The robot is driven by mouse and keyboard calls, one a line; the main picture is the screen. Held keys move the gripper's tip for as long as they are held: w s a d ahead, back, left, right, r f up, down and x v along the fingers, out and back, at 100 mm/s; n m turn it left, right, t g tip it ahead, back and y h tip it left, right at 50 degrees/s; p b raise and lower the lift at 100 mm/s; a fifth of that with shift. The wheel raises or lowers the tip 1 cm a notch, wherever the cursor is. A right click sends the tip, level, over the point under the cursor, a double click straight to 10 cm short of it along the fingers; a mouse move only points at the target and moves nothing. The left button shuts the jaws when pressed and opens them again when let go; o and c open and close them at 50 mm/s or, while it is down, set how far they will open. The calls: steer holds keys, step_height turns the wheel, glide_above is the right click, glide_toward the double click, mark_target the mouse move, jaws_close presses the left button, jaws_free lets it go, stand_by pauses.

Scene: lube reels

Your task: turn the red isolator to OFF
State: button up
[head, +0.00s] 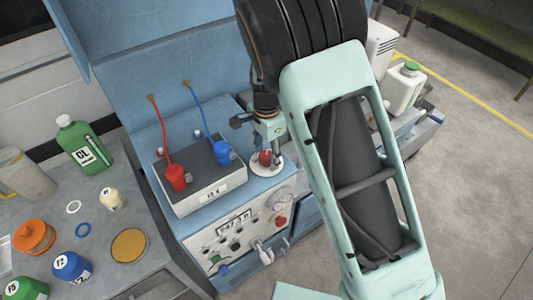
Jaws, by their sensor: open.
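The red isolator (265,157) is a small red knob on a round pale plate on the blue cabinet top, right of the battery. My gripper (266,146) is above it, pointing down, with its fingers open close around or just over the knob. I cannot tell whether they touch it. The gripper partly covers the knob, and the knob's angle and any ON or OFF marking cannot be read.
A grey battery (200,185) with red and blue terminal clamps sits left of the isolator. The cabinet's front panel (240,232) has a display, knobs and a red button. Bottles and jars, including a green bottle (84,148), crowd the left bench.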

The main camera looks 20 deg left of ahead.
steer(key=shift+f, duration=0.25)
steer(key=c, duration=1.2)
steer(key=shift+o, duration=0.2)
